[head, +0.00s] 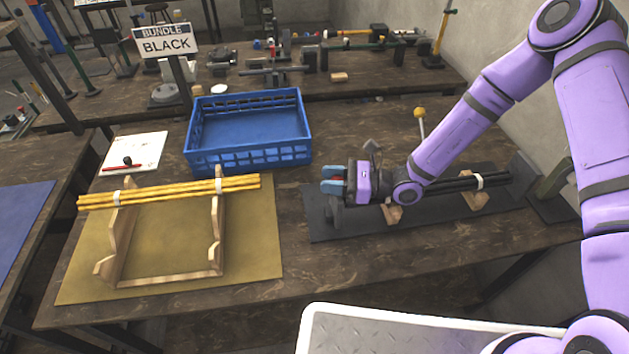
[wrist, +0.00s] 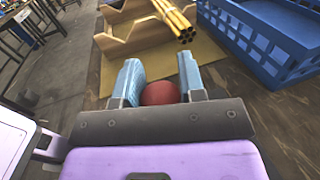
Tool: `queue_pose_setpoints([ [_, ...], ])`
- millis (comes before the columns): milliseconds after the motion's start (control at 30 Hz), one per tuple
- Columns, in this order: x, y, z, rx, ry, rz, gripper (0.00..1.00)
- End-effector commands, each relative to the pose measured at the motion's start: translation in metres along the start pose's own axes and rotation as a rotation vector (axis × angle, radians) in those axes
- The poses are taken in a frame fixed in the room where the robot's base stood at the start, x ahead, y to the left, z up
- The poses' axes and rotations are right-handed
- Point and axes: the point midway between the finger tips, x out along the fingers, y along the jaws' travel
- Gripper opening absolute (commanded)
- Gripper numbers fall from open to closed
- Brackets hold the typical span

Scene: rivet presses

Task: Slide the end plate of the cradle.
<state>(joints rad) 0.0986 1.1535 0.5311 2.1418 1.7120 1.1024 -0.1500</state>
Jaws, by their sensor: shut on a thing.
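My gripper (head: 330,180) with blue fingers is low at the left end of the black mat. In the wrist view, my gripper (wrist: 158,72) has a round red knob (wrist: 160,93) between its fingers, and it is shut on it. A dark upright piece (head: 336,213), which looks like the end plate, stands just below the fingers. My gripper and arm hide much of it. The wooden cradle (head: 393,215) on the black mat bears a bundle of black rods (head: 465,184) with a white band. Its left end is hidden behind my wrist.
A second wooden cradle (head: 170,279) with banded yellow rods (head: 170,190) stands on a yellow mat (head: 255,250) to the left. A yellow-topped post (head: 420,113) rises behind the black mat.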

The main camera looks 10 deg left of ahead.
Motion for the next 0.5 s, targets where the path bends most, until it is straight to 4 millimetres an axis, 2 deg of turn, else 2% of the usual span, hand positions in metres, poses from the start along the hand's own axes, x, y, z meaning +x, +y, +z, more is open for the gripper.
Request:
queue_pose_setpoints([
  [33, -0.013, -0.005, 0.0, -0.003, 0.001, -0.006, 0.0],
  [100, -0.027, -0.009, 0.0, -0.002, 0.001, -0.006, 0.0],
  [200, -0.039, -0.011, 0.0, -0.002, 0.001, -0.004, 0.0],
  [500, -0.043, -0.012, 0.0, -0.001, 0.001, -0.003, 0.0],
])
